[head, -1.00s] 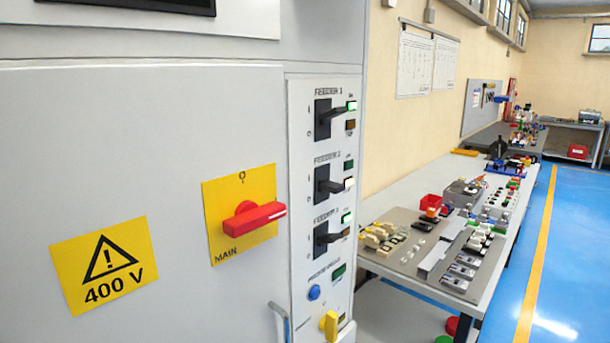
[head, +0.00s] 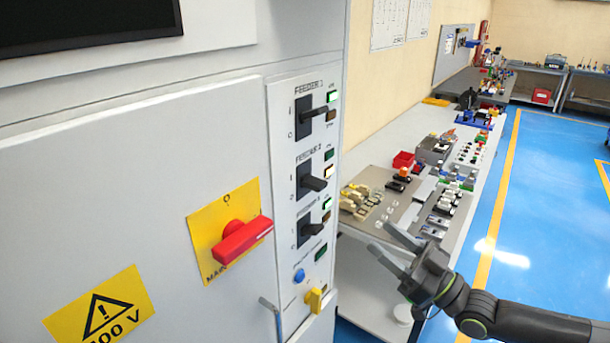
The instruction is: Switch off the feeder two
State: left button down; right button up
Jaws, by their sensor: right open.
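The feeder 2 switch (head: 314,183) is a black lever on a black plate, second from the top on the cabinet's narrow panel. Its lever points out and slightly down. Of its two lamps, the upper green one is dark and the lower amber one is lit. My right gripper (head: 379,239) is open and empty, to the right of the panel and lower than the feeder 2 lever, its fingers pointing left toward the cabinet. It is apart from the levers. My left gripper is not in view.
Feeder 1's lever (head: 316,112) is above and feeder 3's lever (head: 312,230) below, both with green lamps lit. A red main handle (head: 243,240), blue button (head: 299,275) and yellow knob (head: 315,299) are nearby. A workbench (head: 352,253) with parts stands behind my right gripper.

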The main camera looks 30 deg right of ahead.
aim_at(319, 183)
jog(key=x, duration=1.7)
jog(key=shift+a+r, duration=0.1)
jog(key=shift+r, duration=0.05)
jog(key=c, duration=1)
notch_tip(319, 183, down, 2)
jog(key=t+b, duration=0.2)
jog(key=b, duration=0.3)
jog(key=t+y+b, duration=0.1)
jog(key=b, duration=0.4)
jog(key=shift+w+t+y, duration=0.15)
jog(key=shift+t+y, duration=0.15)
jog(key=shift+t, duration=0.1)
jog(key=shift+t+b, duration=0.6)
jog(key=shift+b, duration=0.2)
jog(key=shift+r, duration=0.1)
jog(key=o, duration=1)
jog(key=shift+y, duration=0.4)
